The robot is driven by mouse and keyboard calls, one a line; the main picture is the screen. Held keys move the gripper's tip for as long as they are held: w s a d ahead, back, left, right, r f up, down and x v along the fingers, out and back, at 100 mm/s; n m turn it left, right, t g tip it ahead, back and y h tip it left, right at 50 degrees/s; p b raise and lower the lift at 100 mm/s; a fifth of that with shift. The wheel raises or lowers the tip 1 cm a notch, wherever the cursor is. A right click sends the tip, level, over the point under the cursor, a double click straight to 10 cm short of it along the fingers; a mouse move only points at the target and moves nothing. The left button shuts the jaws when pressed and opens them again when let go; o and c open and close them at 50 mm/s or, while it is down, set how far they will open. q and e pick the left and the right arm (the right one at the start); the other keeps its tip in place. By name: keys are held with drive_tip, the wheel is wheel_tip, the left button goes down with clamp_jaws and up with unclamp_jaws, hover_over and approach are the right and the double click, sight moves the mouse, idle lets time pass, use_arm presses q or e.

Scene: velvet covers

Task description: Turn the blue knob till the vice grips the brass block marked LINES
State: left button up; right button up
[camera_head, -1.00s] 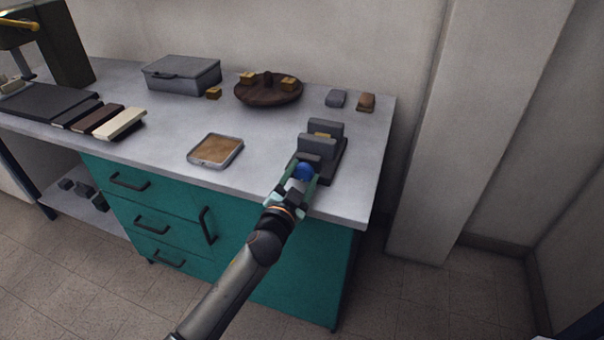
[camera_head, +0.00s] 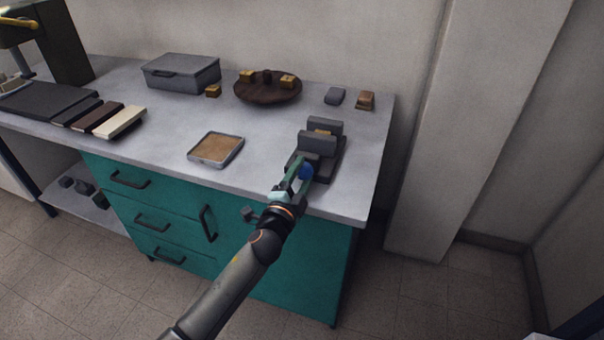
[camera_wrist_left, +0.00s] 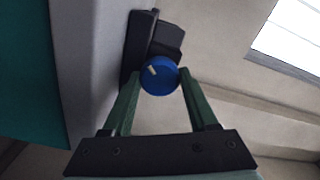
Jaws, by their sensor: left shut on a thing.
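The dark grey vice (camera_head: 318,145) stands near the right front of the bench. A brass block (camera_head: 322,132) sits between its two jaws; only its top shows, and I cannot read any marking or tell whether both jaws touch it. The blue knob (camera_head: 307,173) is on the vice's front end. My left gripper (camera_head: 303,171) is shut on the knob, with its green fingers on either side. The left wrist view also shows the knob (camera_wrist_left: 160,76), with a pale mark on its face, between the fingertips (camera_wrist_left: 161,80). My right gripper is out of view.
A cork-coloured tray (camera_head: 216,148) lies left of the vice. Behind are a round wooden stand (camera_head: 268,92) with brass blocks, a loose brass block (camera_head: 212,91), a grey case (camera_head: 181,73) and two small items. The bench's front edge runs close under my left wrist.

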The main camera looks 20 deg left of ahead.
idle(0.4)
use_arm(q)
drive_tip(key=o, duration=1.4)
drive_tip(key=shift+c, duration=0.2)
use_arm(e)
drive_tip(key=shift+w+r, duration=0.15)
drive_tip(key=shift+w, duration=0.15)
use_arm(q)
drive_tip(key=shift+s, duration=0.65)
drive_tip(key=s, duration=1.1)
drive_tip(key=shift+s+a, duration=0.15)
drive_tip(key=shift+a, duration=0.05)
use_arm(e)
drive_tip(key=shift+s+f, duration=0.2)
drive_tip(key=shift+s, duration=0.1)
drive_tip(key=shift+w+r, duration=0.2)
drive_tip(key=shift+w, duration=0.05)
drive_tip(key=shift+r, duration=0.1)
